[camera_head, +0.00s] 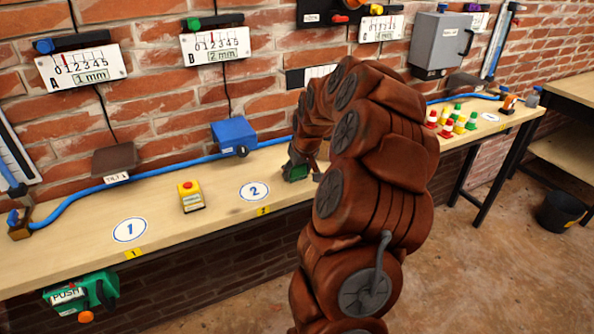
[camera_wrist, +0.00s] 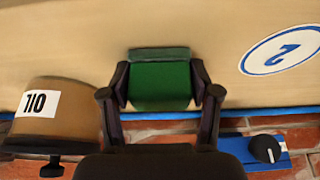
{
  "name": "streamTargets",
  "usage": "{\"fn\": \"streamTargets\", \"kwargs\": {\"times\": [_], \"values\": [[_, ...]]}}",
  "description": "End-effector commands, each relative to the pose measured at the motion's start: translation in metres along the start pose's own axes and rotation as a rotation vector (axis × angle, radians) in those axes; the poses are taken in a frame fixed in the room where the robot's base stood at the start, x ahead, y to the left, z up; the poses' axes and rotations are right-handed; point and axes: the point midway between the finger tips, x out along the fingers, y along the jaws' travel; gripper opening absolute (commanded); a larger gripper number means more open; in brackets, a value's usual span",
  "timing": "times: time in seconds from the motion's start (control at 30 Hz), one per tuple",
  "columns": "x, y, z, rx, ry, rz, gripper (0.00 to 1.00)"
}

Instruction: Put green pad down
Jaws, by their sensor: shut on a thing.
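The green pad (camera_wrist: 160,86) sits between the two dark fingers of my gripper (camera_wrist: 161,82) in the wrist view, and the fingers are shut on its sides. It shows small and dark green in the head view (camera_head: 295,173), at the end of my arm, over the workbench (camera_head: 90,211) to the right of the circle marked 2 (camera_head: 254,191). That circle also shows at the right of the wrist view (camera_wrist: 281,50). I cannot tell whether the pad touches the bench top. My arm hides part of the bench.
A brown container labelled 110 (camera_wrist: 38,108) stands left of the pad in the wrist view. A yellow box with a red button (camera_head: 190,196) stands between circles 1 (camera_head: 130,229) and 2. A blue box (camera_head: 234,134) is by the wall. Several coloured cones (camera_head: 457,122) stand farther right.

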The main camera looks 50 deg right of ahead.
Motion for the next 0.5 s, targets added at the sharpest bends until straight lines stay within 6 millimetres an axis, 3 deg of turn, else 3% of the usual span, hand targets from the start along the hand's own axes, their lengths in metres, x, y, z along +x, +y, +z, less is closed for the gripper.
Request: {"fn": "streamTargets", "kwargs": {"times": [0.07,0.1,0.3,0.5], "values": [[0.0033,0.0,0.0015,0.0,0.0,0.0,0.2],[0.002,0.0,0.0009,0.0,0.0,0.0,0.66],[0.0018,-0.0001,0.0009,0.0,-0.001,0.0,0.87],[0.0018,-0.0002,0.001,0.0,-0.001,0.0,0.87]]}}
